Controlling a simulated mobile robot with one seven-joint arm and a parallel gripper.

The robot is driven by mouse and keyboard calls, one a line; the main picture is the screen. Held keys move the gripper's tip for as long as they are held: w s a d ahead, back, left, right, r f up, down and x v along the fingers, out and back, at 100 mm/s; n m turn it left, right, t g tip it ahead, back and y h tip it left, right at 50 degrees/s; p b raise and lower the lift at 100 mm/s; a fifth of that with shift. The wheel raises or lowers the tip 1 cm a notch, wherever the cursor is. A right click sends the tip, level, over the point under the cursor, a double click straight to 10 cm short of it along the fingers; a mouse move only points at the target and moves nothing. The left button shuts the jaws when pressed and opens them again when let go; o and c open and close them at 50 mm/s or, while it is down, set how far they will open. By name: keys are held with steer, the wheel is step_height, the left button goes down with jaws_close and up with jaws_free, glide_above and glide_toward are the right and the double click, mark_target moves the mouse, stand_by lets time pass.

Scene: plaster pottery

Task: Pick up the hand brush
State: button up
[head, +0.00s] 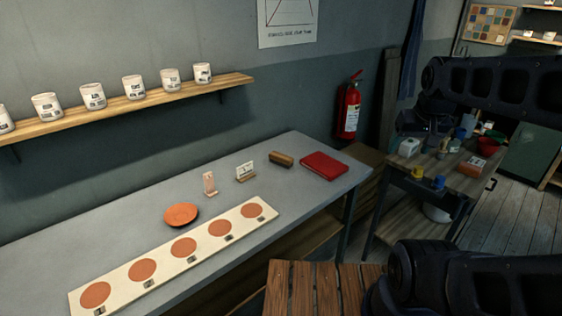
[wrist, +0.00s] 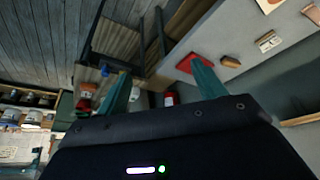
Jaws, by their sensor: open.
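A small brown block with a darker side, which looks like the hand brush (head: 281,158), lies on the grey table near its back edge, between a small card stand and a red book. It also shows small in the wrist view (wrist: 230,62), right of the red book. My gripper (wrist: 163,70) shows two teal fingers spread apart with nothing between them. It is well away from the brush. In the head view my arm is at the right, and I cannot make out the fingers there.
The red book (head: 324,165) lies right of the brush, and the card stand (head: 245,172) is left of it. An orange plate (head: 181,214) and a long board with orange discs (head: 163,257) lie nearer. A shelf (head: 130,106) with white jars hangs above. A cluttered workbench (head: 447,173) stands right.

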steer(key=w+a+r+n+g, duration=0.1)
steer(key=w+a+r+n, duration=0.1)
steer(key=w, duration=0.6)
steer(key=w+a+r+n+g, duration=0.1)
steer(key=w+a+r, duration=0.15)
steer(key=w, duration=0.55)
steer(key=n+g+h, duration=0.2)
steer(key=n+g, duration=0.2)
steer(key=n, duration=0.5)
glide_above(281, 155)
steer(key=a, duration=0.1)
steer(key=w+a+f+x, duration=0.1)
steer(key=w+a+x, duration=0.15)
steer(key=x, duration=1.25)
steer(key=w+a+x, duration=0.1)
steer(key=a+x, duration=0.2)
steer(key=x, duration=1.1)
steer(key=shift+x, duration=0.8)
steer(key=x, duration=0.6)
steer(key=w+x, duration=0.1)
steer(key=x, duration=0.2)
steer(key=shift+a+f, duration=0.2)
steer(key=shift+f, duration=0.3)
steer(key=shift+c, duration=0.2)
steer(key=c, duration=1.1)
